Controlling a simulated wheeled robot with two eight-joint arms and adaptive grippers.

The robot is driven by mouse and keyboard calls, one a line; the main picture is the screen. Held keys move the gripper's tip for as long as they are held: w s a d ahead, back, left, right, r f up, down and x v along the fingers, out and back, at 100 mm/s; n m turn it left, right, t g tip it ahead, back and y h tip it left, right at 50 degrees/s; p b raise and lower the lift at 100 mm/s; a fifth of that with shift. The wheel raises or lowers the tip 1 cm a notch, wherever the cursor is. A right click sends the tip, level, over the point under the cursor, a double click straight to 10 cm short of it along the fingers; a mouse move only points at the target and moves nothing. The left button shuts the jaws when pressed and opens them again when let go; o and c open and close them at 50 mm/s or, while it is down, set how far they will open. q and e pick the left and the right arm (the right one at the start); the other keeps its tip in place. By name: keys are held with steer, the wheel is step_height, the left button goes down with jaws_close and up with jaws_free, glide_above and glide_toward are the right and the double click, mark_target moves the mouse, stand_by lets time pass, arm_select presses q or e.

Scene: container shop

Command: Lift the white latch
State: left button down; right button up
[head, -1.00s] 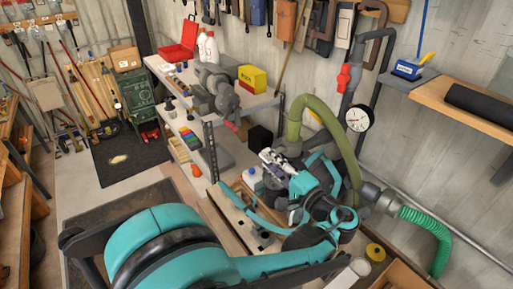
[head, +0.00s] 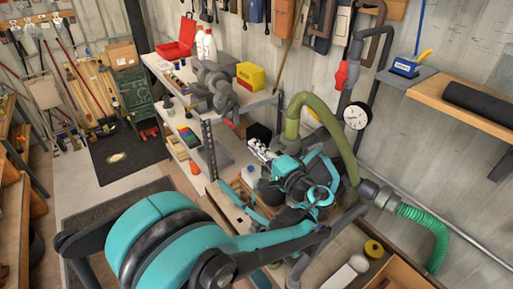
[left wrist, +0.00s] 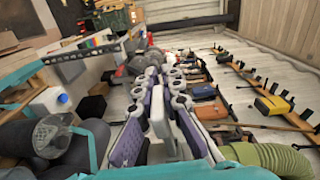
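I cannot make out a white latch for certain in either view. My left gripper (head: 262,150) is beside the green hose, above the lower bench, with its pale fingers pointing up and left. In the left wrist view its white-and-purple fingers (left wrist: 163,82) run close together towards the shelf. A pale strip (left wrist: 159,112) shows between them; I cannot tell whether it is part of the gripper or something else. How far the fingers are apart is unclear. My right gripper is not in view.
A thick green hose (head: 333,133) and grey pipes rise close to my left arm. A pressure gauge (head: 357,116) is on the wall side. A shelf with a yellow box (head: 250,76) and a red case (head: 181,38) stands behind. The floor at left is mostly clear.

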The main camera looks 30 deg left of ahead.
arm_select(q)
steer(key=shift+r+m, duration=0.6)
steer(key=shift+m, duration=0.6)
steer(key=c, duration=1.6)
jaws_free()
steer(key=shift+c, duration=0.2)
steer(key=v, duration=1.2)
steer(key=shift+f, duration=0.1)
